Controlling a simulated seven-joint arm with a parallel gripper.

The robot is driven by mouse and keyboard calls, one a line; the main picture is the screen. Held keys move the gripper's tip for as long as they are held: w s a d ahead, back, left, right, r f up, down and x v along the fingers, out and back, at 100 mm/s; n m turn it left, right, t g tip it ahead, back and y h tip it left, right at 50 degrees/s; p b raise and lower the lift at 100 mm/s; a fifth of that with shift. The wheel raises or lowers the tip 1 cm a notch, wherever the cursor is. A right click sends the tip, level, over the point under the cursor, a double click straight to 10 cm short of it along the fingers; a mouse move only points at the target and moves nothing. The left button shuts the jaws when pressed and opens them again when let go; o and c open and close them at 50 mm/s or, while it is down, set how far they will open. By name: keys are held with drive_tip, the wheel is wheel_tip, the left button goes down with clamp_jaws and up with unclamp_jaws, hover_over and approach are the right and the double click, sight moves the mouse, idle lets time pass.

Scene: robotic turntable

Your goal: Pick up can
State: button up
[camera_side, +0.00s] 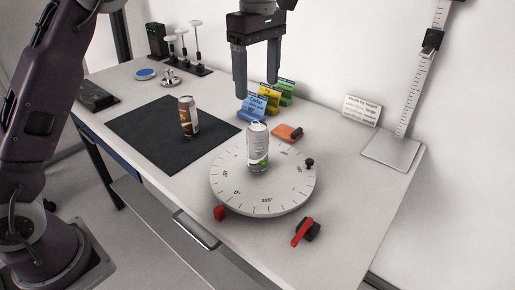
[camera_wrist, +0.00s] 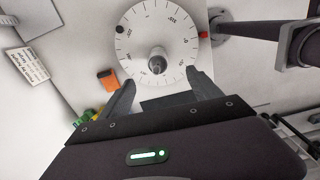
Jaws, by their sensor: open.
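A silver-white can with a green patch (camera_side: 258,147) stands upright on the round white turntable (camera_side: 226,189), near its middle. In the wrist view I see the can's top (camera_wrist: 157,64) from above, on the turntable (camera_wrist: 140,35). A second can, brown and orange (camera_side: 188,117), stands upright on the black mat (camera_side: 150,140) to the left. My gripper (camera_side: 257,95) is open and empty. It hangs above and behind the turntable, fingers pointing down. In the wrist view its two fingers (camera_wrist: 165,92) are spread wide, with the can's top beyond the gap between them.
An orange block (camera_side: 287,132) and blue, yellow and green labelled holders (camera_side: 254,106) stand behind the turntable. A ruler stand (camera_side: 395,149) is at the right. A red-and-black clamp (camera_side: 304,230) lies near the front edge. Small stands (camera_side: 184,48) are at the back left.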

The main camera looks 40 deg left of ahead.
sight(258, 150)
drive_tip(key=f, duration=1.9)
drive_tip(key=shift+w+a+f, duration=0.1)
drive_tip(key=shift+w+a, duration=0.05)
drive_tip(key=shift+w, duration=0.15)
clamp_jaws()
